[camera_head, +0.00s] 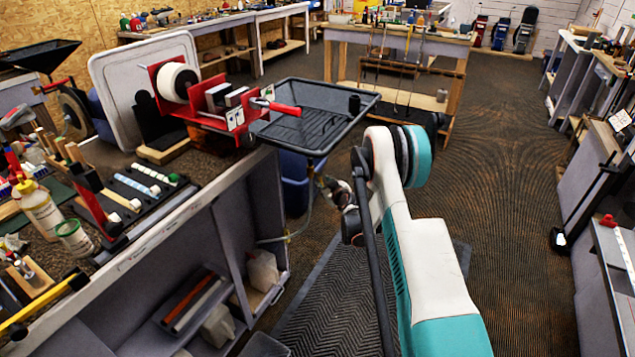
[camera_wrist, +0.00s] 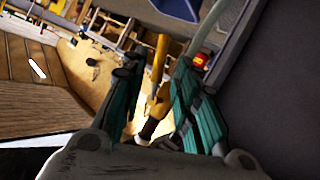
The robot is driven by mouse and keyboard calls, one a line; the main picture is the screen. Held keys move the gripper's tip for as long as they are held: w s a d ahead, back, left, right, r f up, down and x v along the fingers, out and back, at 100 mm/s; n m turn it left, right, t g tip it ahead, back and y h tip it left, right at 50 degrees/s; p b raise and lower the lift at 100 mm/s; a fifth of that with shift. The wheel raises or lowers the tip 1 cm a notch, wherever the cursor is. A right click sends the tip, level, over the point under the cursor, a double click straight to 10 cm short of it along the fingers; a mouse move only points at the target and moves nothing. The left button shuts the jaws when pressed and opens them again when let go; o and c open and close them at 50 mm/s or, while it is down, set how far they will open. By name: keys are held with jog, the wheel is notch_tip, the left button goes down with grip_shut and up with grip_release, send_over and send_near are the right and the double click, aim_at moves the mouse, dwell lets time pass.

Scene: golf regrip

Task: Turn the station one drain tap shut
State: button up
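The shallow black drain tray (camera_head: 290,135) stands out from the end of the left bench in the head view. A short brass drain pipe with the tap (camera_head: 311,172) hangs under it. My gripper (camera_head: 338,192) is just below and right of this pipe, partly hidden by my arm. In the wrist view my gripper's two teal fingers (camera_wrist: 155,85) stand apart. The yellow brass tap piece (camera_wrist: 159,65) runs between them, closer to the right finger. A dark and pale end (camera_wrist: 150,127) shows low between the fingers. I cannot tell the tap handle's angle or whether a finger touches it.
A blue bin (camera_head: 294,185) stands below the tray. A red vise (camera_head: 233,112) sits on the bench corner. A wooden table (camera_head: 445,45) with clubs stands behind; open floor lies right.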

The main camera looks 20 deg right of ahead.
jog(key=b+x, duration=0.3)
jog(key=x, duration=0.7)
jog(key=shift+s, duration=0.1)
grip_shut()
